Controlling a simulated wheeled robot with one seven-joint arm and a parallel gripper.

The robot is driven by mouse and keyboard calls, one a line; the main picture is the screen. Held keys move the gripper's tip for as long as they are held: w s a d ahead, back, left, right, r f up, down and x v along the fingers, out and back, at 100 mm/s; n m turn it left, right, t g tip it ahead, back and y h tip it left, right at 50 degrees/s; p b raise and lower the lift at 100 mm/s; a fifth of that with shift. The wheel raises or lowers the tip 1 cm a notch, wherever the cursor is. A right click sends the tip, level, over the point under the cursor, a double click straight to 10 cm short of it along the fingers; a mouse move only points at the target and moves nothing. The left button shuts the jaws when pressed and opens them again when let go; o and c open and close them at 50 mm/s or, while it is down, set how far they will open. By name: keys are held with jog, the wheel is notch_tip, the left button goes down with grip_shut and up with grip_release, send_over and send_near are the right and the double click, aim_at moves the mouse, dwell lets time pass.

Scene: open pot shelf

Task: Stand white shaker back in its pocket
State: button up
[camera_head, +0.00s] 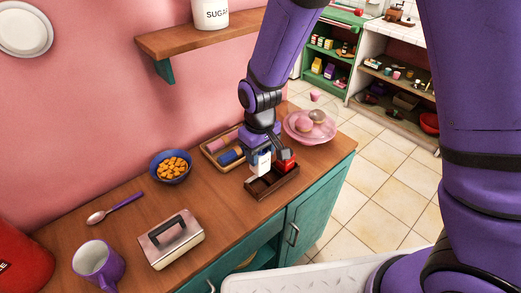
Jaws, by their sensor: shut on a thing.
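My gripper (262,151) points down over the counter and is shut on the white shaker (262,164). The white shaker looks upright, its lower end above or at the left part of the dark wooden holder (262,195). I cannot tell whether it touches the holder. An empty pocket shows at the front of the holder. A red thing (287,166), perhaps another shaker, stands in the holder just right of the white one. My gripper and wrist hide part of both.
A wooden tray (208,150) with pink and blue rolls lies behind. A pink cake plate (322,133) stands behind right. A blue bowl of orange snacks (171,167), a spoon (116,207), a metal box (171,241) and a purple mug (98,262) are leftward. A shelf (196,38) hangs above.

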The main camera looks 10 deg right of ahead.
jog(key=shift+f, duration=2.5)
jog(key=shift+f, duration=1.45)
dwell(0.9)
jog(key=o, duration=1.1)
jog(key=shift+c, duration=0.2)
notch_tip(320, 180, up, 11)
jog(key=shift+f, duration=0.1)
